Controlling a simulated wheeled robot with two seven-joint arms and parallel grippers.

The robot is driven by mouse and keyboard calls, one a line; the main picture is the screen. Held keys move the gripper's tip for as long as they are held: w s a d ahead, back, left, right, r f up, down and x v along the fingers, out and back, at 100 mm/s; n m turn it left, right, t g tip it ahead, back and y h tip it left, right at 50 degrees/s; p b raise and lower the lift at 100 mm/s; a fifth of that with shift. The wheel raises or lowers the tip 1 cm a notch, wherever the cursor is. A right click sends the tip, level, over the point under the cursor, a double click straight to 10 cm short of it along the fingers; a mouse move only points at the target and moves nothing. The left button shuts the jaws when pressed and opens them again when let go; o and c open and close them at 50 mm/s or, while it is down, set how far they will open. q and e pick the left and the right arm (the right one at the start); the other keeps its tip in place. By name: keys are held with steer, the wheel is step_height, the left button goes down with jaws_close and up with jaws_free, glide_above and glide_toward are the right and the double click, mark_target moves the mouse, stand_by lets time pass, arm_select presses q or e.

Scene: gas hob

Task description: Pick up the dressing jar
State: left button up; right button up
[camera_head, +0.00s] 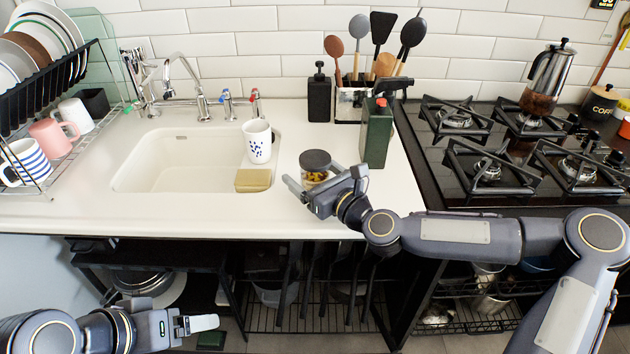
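The jar (316,161) with a dark lid and yellowish contents stands upright on the white counter, right of the sink; I take it to be the dressing jar. My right gripper (322,178) is at the jar's near side. Its fingers are spread, one to the jar's left and one to its right, and it hides the jar's lower part. I cannot tell whether the fingers touch the jar. My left gripper (206,323) is low in front of the counter, away from the jar and holding nothing visible. Its finger gap is unclear.
A green bottle (377,135) stands close right of the jar. A speckled mug (257,141) and a sponge (253,181) are to its left, by the sink (150,165). A black soap dispenser (319,95) and utensil holder (350,104) stand behind. The gas hob (470,180) is at right.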

steer(key=shift+w+a, duration=0.1)
steer(key=shift+w, duration=0.05)
steer(key=c, duration=1.3)
steer(key=shift+r, duration=0.15)
